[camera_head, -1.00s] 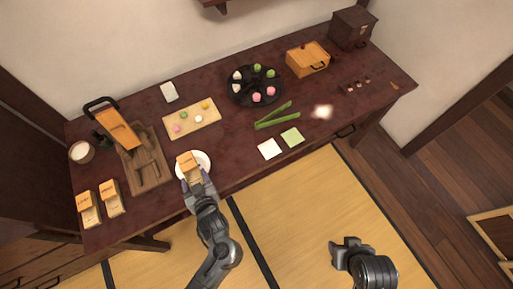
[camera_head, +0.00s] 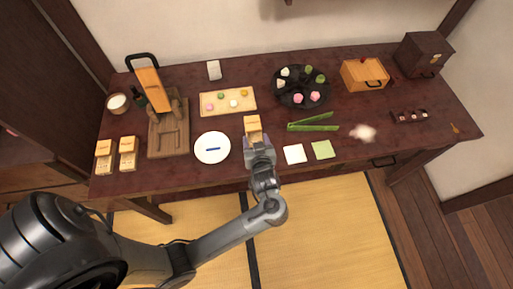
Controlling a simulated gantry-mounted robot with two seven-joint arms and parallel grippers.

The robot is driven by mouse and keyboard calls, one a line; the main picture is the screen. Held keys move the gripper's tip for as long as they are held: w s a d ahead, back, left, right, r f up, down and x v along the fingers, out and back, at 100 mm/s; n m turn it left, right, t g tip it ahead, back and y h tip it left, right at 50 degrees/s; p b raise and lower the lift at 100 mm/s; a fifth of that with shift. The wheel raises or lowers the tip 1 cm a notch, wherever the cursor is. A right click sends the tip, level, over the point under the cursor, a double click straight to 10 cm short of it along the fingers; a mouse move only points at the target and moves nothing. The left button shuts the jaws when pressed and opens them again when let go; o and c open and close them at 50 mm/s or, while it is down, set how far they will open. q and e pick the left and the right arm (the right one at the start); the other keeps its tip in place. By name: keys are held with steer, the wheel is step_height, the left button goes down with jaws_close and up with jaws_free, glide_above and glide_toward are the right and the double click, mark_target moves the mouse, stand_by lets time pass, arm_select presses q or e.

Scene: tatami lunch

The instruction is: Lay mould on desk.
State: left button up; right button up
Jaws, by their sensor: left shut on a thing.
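The mould, a small light-wood block (camera_head: 252,124), is at the front middle of the dark red-brown desk (camera_head: 330,155). My left gripper (camera_head: 257,143) is shut on its near end. The mould is to the right of the white plate (camera_head: 205,141); I cannot tell whether it touches the desk or is just above it. The gripper hides its near end. My right gripper is out of view.
A tray of sweets (camera_head: 228,107) lies behind the plate. Two more wooden blocks (camera_head: 104,155) (camera_head: 127,153) are at the left.

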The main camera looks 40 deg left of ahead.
arm_select(q)
step_height(320, 180, down, 4)
steer(key=shift+f+b, duration=0.2)
steer(key=shift+b, duration=0.6)
steer(key=shift+f, duration=0.1)
steer(key=shift+f, duration=0.15)
steer(key=o, duration=1.1)
